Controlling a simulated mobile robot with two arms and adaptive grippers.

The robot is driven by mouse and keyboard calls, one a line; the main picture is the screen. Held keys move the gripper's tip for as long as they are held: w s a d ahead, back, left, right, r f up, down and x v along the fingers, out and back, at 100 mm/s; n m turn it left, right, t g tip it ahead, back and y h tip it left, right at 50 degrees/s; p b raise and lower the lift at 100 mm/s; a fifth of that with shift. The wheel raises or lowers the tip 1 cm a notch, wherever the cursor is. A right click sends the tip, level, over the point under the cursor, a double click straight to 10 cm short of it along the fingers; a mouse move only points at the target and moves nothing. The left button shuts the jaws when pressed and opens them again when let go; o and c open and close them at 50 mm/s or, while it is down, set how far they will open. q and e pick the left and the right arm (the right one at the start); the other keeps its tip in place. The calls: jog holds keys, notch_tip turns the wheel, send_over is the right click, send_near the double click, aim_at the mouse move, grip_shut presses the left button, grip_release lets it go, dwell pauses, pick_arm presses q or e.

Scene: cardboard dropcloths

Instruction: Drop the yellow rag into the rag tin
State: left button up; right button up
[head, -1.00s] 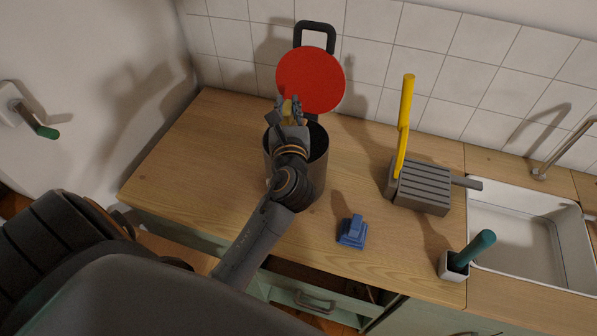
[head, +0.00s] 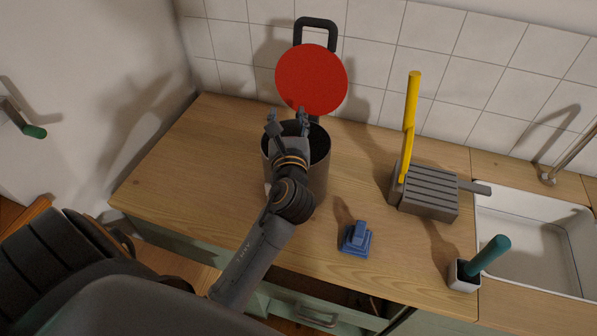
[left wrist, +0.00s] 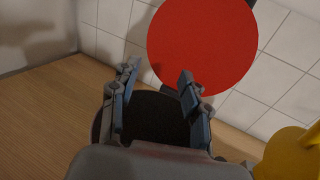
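The rag tin (head: 312,188) is a dark round can on the wooden counter, its mouth open. A red round lid (head: 311,78) stands raised at its back; the lid also shows in the left wrist view (left wrist: 203,45). My left gripper (head: 288,118) is over the tin's mouth with its fingers spread and nothing between them. In the left wrist view the open fingers (left wrist: 157,82) frame the tin's dark inside (left wrist: 157,118). The yellow rag is not visible in the head view now; the tin's inside is too dark to show it. My right gripper is out of view.
To the right stand a grey slatted block (head: 428,190) with a tall yellow handle (head: 411,115), a small blue object (head: 356,240), and a teal-handled tool (head: 490,254) in a white cup. A white sink (head: 530,245) is at the right. The counter left of the tin is clear.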

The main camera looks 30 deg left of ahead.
pick_arm(q)
jog(key=v, duration=1.2)
